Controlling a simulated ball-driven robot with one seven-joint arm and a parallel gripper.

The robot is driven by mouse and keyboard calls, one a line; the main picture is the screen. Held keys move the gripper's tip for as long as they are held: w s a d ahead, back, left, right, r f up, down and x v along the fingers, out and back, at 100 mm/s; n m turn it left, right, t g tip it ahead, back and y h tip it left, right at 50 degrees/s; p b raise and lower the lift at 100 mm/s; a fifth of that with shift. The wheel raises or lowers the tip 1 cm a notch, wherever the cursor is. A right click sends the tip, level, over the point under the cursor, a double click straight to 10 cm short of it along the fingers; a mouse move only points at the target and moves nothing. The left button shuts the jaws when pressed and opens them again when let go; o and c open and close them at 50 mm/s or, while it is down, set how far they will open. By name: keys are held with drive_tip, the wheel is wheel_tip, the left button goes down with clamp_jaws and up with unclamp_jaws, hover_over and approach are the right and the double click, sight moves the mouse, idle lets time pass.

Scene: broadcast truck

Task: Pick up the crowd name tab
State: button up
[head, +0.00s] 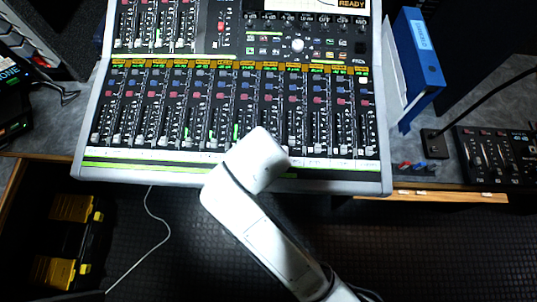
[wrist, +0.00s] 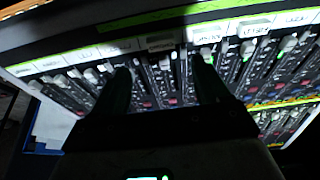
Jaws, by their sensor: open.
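A row of white name tabs (wrist: 206,34) runs along the front of the mixing console in the wrist view. Their printing is too small to read surely, so I cannot tell which one is the crowd tab. One white tab (wrist: 160,42) lies beyond the gap between my fingertips. My gripper (wrist: 161,72) is open, its two dark fingers apart over the faders, with nothing seen between them. In the head view the white tab strip (head: 150,155) shows along the console's front edge; my white arm covers part of it and hides the gripper.
The mixing console (head: 84,160) is crowded with faders and knobs. A blue binder (head: 424,50) stands at its right, beside a small black control panel (head: 495,155). A yellow-and-black case (head: 72,208) is on the dark floor at lower left, near a white cable (head: 150,215).

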drive_tip(key=shift+p+x, duration=0.35)
drive_tip(key=shift+x, duration=3.15)
drive_tip(key=shift+s+a+f, duration=0.1)
drive_tip(key=shift+s, duration=0.05)
drive_tip(key=c, duration=1.1)
